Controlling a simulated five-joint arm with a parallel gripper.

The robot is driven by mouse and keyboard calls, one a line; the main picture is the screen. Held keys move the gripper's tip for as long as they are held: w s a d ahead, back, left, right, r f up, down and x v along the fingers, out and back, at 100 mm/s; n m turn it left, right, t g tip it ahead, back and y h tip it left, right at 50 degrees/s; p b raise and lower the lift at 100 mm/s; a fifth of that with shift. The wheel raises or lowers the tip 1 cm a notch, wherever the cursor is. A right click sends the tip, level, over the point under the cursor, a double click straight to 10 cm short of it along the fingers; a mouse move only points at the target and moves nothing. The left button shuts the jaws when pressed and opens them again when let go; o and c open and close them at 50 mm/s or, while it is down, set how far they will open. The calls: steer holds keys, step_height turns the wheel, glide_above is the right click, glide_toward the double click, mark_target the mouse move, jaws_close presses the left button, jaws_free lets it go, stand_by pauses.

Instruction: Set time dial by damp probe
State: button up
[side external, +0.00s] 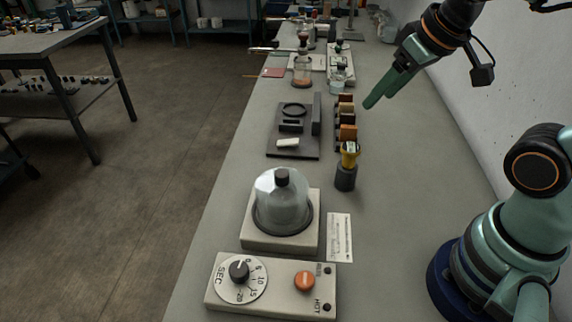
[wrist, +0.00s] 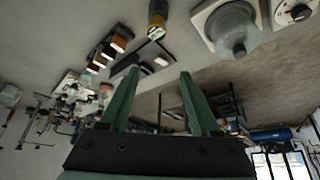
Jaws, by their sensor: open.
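The time dial (side external: 240,271) is a black knob on a round white scale marked SEC, on a pale control box in the near foreground; its exact setting is too small to tell. It shows partly at the top right of the wrist view (wrist: 297,14). A yellow-topped tool (side external: 350,153), possibly the damp probe, stands upright in a dark round holder (side external: 345,178); its yellow part also shows in the wrist view (wrist: 157,17). My gripper (side external: 371,102) is open and empty, raised above the bench beyond this tool, with both green fingers apart in the wrist view (wrist: 158,73).
A glass dome (side external: 283,205) sits on a pale base behind the control box, which has an orange button (side external: 304,281). A printed card (side external: 340,238) lies beside it. A dark tray (side external: 292,152) and a row of brown-orange blocks (side external: 346,117) are beyond.

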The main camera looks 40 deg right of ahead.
steer(key=shift+o, duration=0.8)
steer(key=n+g, duration=0.6)
steer(key=n, duration=1.4)
glide_above(239, 267)
step_height(239, 267, down, 9)
step_height(239, 267, down, 11)
steer(key=shift+c, duration=0.4)
